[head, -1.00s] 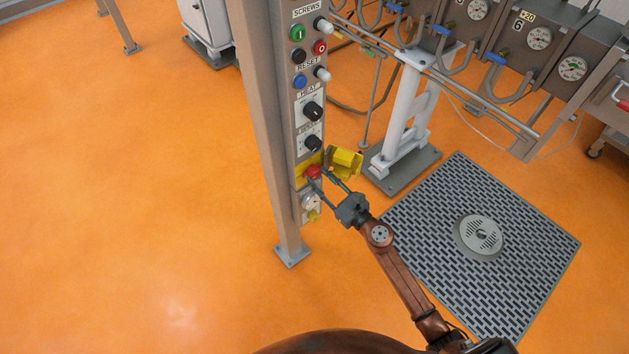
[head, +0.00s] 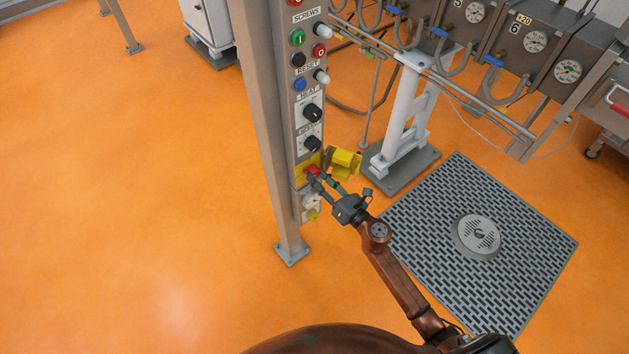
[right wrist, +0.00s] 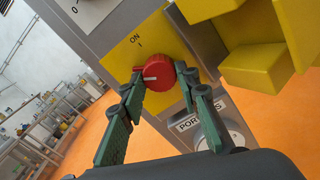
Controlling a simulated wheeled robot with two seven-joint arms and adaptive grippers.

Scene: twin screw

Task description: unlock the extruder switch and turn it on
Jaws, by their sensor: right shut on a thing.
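The red switch knob (right wrist: 158,73) sits on a yellow plate (right wrist: 125,65) marked ON in the right wrist view. A white line on the knob points left, away from the ON mark above it. In the head view the knob (head: 312,170) is low on the grey control post. My right gripper (head: 316,178) is shut on the knob, with one finger on each side in the right wrist view (right wrist: 162,82). A yellow hinged cover (head: 345,163) stands swung open to the right of the knob. My left gripper is not in view.
Above the knob, the control panel (head: 306,92) carries black dials and coloured buttons. A socket (head: 310,202) sits below it. A white stand (head: 403,118) and machine piping are to the right. The orange floor (head: 130,190) to the left is clear.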

